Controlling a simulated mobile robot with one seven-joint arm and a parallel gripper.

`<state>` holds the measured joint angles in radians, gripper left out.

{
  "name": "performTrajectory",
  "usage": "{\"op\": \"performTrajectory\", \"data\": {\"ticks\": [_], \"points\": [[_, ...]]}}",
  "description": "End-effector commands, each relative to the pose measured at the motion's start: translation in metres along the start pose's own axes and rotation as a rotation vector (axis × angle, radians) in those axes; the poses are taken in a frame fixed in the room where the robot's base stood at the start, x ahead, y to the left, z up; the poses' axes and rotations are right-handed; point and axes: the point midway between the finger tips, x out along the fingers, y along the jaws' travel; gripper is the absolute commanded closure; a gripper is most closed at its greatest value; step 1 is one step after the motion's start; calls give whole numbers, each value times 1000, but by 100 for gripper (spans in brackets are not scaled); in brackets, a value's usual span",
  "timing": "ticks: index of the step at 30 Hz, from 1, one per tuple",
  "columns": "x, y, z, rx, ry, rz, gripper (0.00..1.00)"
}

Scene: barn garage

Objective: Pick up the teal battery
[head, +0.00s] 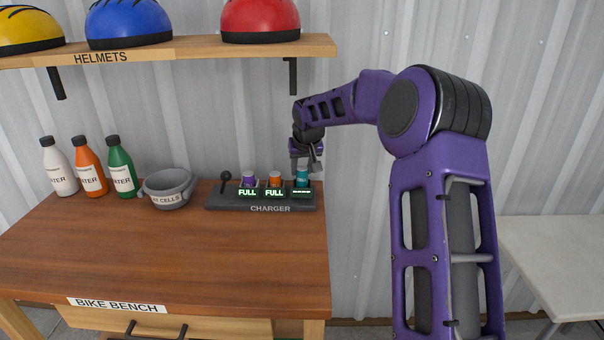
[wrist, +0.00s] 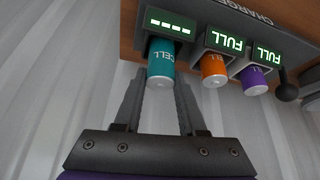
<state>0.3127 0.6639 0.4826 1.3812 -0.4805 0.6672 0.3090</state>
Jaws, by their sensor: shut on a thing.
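The teal battery (head: 302,177) stands upright in the right-hand bay of the dark charger (head: 225,201), on the wooden bench. In the wrist view the teal battery (wrist: 160,62) sits between the two fingers of my gripper (wrist: 160,95), under a display showing dashes. My gripper (head: 306,166) reaches down from above and is shut on the battery's upper end. The battery's lower end is hidden in the bay.
A lever (head: 225,177), a grey bowl (head: 170,190) and bottles (head: 120,168) are further left. A helmet shelf (head: 200,47) overhangs.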

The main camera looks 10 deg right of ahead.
Motion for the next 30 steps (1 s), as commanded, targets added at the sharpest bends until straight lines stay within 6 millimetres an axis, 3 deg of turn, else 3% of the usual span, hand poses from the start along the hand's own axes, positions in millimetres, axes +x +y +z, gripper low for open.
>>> {"op": "performTrajectory", "data": {"ticks": [3, 14, 30], "points": [[-19, -1, -10, -1, 3, 0, 100], [-42, 0, 40, -2, 0, 1, 100], [-91, 1, 125, -1, 0, 2, 100]]}}
